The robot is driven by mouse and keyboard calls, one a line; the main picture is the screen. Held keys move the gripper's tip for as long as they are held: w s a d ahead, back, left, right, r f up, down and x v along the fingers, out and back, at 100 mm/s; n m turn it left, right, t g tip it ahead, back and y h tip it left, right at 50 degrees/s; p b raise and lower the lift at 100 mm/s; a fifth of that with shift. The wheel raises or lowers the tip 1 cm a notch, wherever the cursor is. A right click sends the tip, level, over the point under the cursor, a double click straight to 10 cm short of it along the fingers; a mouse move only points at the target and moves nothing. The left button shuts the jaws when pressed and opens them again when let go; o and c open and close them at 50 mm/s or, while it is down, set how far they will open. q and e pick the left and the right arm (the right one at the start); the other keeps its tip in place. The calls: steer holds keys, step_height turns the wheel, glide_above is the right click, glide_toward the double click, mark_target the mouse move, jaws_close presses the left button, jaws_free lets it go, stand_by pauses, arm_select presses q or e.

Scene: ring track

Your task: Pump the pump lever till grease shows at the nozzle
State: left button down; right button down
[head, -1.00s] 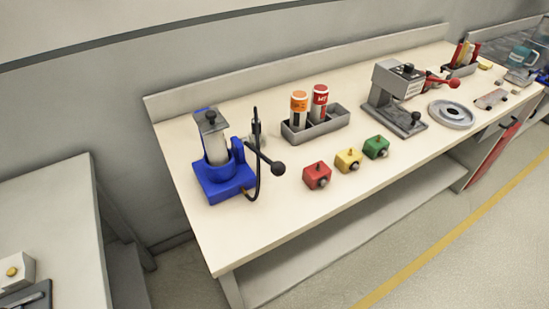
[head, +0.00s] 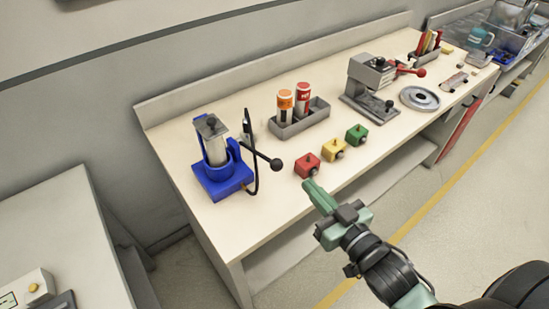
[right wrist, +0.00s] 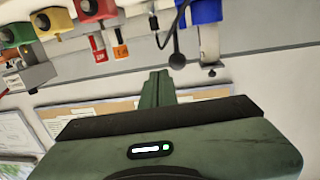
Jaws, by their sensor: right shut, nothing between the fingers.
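The blue grease pump (head: 222,180) with its clear cylinder stands upright near the left end of the bench. Its pump lever (head: 260,156) sticks out to the right and ends in a black ball knob. A thin black hose (head: 256,180) loops up beside it; the nozzle is too small to make out, and I see no grease. My right gripper (head: 310,187) is shut and empty, in front of the red block and right of the lever knob, apart from both. In the right wrist view its closed fingers (right wrist: 158,90) show below the black lever knob (right wrist: 177,61). My left gripper is out of view.
Red (head: 307,165), yellow (head: 333,149) and green (head: 357,134) blocks stand in a row close to the gripper. Behind them a grey tray (head: 300,121) holds two cartridges. A grey press (head: 369,85) stands farther right. The bench front between pump and gripper is clear.

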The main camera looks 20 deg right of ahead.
steer(key=r, duration=0.1)
steer(key=a+r+t+y, duration=0.1)
steer(key=r, duration=0.1)
steer(key=s+r+n+y, duration=0.1)
steer(key=r, duration=0.1)
steer(key=shift+a+r+t, duration=0.15)
steer(key=shift+a+t, duration=0.1)
steer(key=shift+t, duration=0.05)
steer(key=r+p, duration=0.2)
steer(key=p, duration=0.1)
glide_above(281, 167)
step_height(281, 167, down, 4)
steer(key=shift+r+p, duration=0.25)
steer(key=shift+p, duration=0.05)
steer(key=shift+s+d+f, duration=0.1)
steer(key=shift+s+f, duration=0.05)
steer(key=shift+f, duration=0.4)
steer(key=shift+f, duration=0.1)
